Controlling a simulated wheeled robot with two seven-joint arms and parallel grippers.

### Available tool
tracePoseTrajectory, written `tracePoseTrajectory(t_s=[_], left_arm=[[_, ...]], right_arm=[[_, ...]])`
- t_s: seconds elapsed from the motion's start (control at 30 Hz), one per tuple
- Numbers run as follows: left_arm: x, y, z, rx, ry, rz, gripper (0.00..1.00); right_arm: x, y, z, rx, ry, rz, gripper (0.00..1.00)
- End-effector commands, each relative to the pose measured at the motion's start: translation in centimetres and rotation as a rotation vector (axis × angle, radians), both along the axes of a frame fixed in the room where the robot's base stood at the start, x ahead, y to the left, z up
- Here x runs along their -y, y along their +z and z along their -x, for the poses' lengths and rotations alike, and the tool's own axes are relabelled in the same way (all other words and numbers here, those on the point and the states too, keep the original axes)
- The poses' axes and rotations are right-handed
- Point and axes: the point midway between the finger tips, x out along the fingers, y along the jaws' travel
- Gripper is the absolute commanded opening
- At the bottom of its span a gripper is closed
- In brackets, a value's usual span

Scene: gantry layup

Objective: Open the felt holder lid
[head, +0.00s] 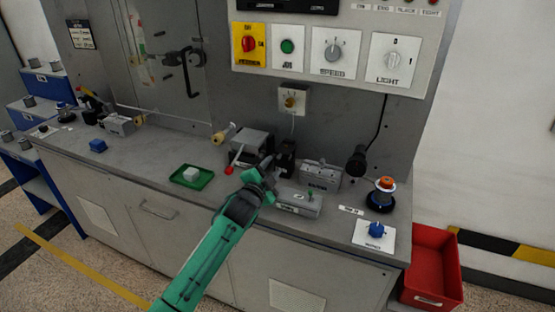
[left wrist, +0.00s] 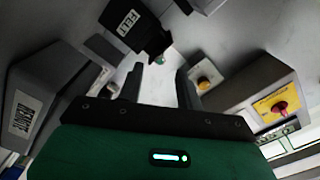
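The felt holder (left wrist: 128,24) is a small black box with a white FELT label, at the top of the left wrist view. A small green piece (left wrist: 160,60) shows at its end. In the head view a dark upright block (head: 287,156) behind my gripper looks like the same holder. I cannot tell how its lid stands. My left gripper (head: 264,184) is over the bench just in front of that block. Its fingers (left wrist: 159,80) are apart and empty in the left wrist view, pointing toward the holder without visible contact. My right gripper is not in view.
A grey box with a red-tipped lever (head: 250,144) stands left of the holder. Grey labelled blocks (head: 299,202) stand close on the right. An orange-topped button (head: 385,184) and blue knob (head: 376,230) are farther right.

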Motion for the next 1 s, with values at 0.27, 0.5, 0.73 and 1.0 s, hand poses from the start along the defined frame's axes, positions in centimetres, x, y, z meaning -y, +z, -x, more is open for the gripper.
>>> tracePoseTrajectory(t_s=[0.27,0.5,0.73,1.0], left_arm=[[1.2,0.1,-3.6,-0.001,0.001,0.001,0.36],[1.6,0.0,-4.9,-0.001,0.001,0.001,0.36],[1.6,0.0,-5.0,-0.001,0.001,0.001,0.36],[1.6,0.0,-4.9,-0.001,0.001,0.001,0.00]], right_arm=[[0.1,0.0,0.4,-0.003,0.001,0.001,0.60],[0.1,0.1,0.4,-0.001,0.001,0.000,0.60],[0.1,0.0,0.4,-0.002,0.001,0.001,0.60],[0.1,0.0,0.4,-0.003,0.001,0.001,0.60]])
